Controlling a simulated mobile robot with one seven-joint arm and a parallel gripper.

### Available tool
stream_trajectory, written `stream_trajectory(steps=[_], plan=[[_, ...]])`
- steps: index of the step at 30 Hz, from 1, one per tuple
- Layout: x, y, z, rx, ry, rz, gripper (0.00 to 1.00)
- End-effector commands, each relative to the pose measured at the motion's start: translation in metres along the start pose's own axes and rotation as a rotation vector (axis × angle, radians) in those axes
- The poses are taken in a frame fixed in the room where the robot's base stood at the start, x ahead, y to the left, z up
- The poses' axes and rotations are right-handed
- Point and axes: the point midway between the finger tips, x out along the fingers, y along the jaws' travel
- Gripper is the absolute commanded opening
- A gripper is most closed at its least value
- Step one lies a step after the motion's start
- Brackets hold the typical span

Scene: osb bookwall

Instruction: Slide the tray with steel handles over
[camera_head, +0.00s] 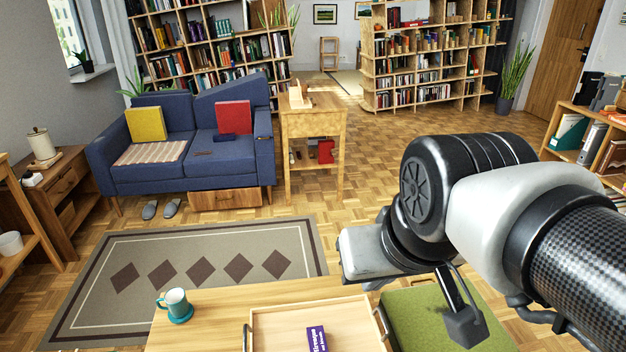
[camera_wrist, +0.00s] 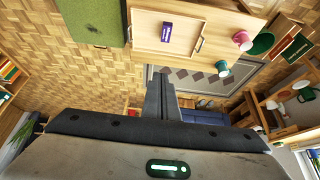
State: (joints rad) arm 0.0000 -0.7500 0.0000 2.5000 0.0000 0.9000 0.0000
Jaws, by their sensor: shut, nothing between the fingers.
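The wooden tray (camera_head: 280,330) lies on the light wood table at the bottom of the head view, its near part cut off. It has a steel handle on its left (camera_head: 245,339) and one on its right (camera_head: 381,322). A purple box with white lettering (camera_head: 317,339) lies in it. The tray also shows at the top of the wrist view (camera_wrist: 148,30). My gripper (camera_head: 464,325) is to the right of the tray, above the green seat, and apart from the tray. Its fingers (camera_wrist: 161,98) are together and empty.
A pink mug (camera_wrist: 242,40) and a green bowl (camera_wrist: 262,43) show in the wrist view. The green seat (camera_head: 415,318) adjoins the table's right side.

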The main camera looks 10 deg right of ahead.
Motion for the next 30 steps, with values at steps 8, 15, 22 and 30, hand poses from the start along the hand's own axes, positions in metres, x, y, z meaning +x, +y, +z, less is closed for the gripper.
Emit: stream_trajectory(steps=[8, 15, 22, 30], plan=[[0.018, 0.023, -0.039, -0.103, -0.05, 0.057, 0.0], [0.058, 0.063, -0.088, -0.259, -0.128, 0.113, 0.0], [0.153, 0.122, -0.118, -0.567, -0.3, 0.124, 0.0], [0.298, 0.191, -0.104, -0.91, -0.444, -0.016, 0.0]])
